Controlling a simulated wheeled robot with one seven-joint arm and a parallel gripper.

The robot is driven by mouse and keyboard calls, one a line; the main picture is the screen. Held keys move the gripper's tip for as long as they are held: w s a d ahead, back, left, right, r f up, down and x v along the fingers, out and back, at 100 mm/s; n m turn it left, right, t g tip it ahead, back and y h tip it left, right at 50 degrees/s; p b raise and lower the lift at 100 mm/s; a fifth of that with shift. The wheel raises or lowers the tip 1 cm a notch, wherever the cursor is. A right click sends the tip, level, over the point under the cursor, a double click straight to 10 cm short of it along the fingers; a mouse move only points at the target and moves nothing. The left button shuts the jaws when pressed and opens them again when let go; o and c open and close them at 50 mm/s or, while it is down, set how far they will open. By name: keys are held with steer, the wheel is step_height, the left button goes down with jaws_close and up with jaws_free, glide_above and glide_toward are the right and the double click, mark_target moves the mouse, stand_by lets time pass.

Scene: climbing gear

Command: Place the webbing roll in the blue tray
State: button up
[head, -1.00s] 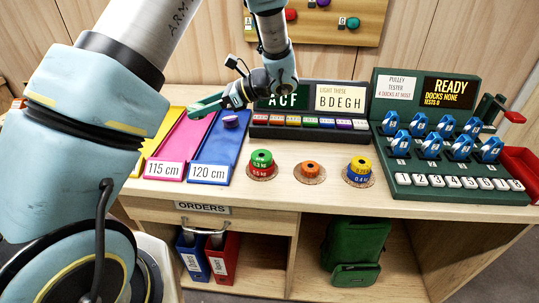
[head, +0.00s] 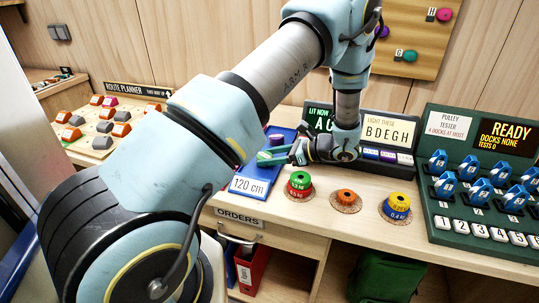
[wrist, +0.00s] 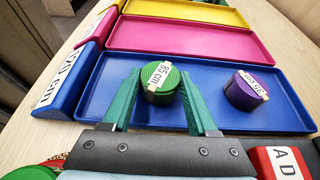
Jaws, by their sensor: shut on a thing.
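The webbing roll (wrist: 160,85) is green with a white "85 cm" label. In the wrist view it sits between the two green fingers of my gripper (wrist: 167,85), which is shut on it. The blue tray (wrist: 103,92) lies under the roll and fingertips; I cannot tell whether the roll touches the tray floor. A purple roll (wrist: 247,88) labelled "35 cm" lies in the same tray, to the right and apart. In the head view my gripper (head: 268,156) is over the blue tray (head: 250,171), in front of the purple roll (head: 276,139); the green roll is hard to make out.
A pink tray (wrist: 180,37) and a yellow tray (wrist: 190,9) lie beyond the blue one. The letter panel (head: 388,125) is behind my wrist. The pulley tester (head: 470,165) is at the right.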

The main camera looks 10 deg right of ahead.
steer(key=shift+f, duration=0.1)
steer(key=shift+f, duration=0.15)
steer(key=o, duration=1.4)
steer(key=shift+c, duration=0.2)
